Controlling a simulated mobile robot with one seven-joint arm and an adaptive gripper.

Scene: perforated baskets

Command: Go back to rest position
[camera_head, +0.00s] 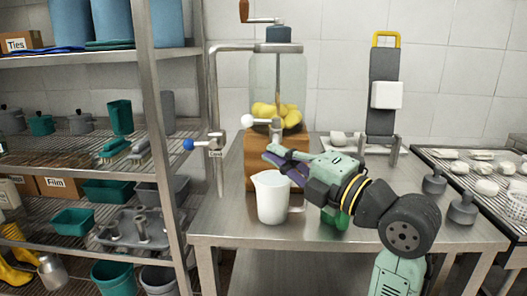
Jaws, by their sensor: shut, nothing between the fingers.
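My gripper (275,157) is shut and empty. It hangs above and just behind the rim of a white pitcher (271,199), seen from the head camera. I cannot tell whether it touches the pitcher. The pitcher stands upright near the front edge of the steel table (222,226). Behind my gripper, a glass dispenser (262,78) with yellow fruit stands on a wooden block (256,142). My arm reaches in from the lower right and hides part of the table and a green object (337,218).
A steel rack (160,120) with bins and tools stands at the left. A grey upright device (383,90) stands behind my arm. Grey weights (463,208) and a perforated tray (470,188) are at the right.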

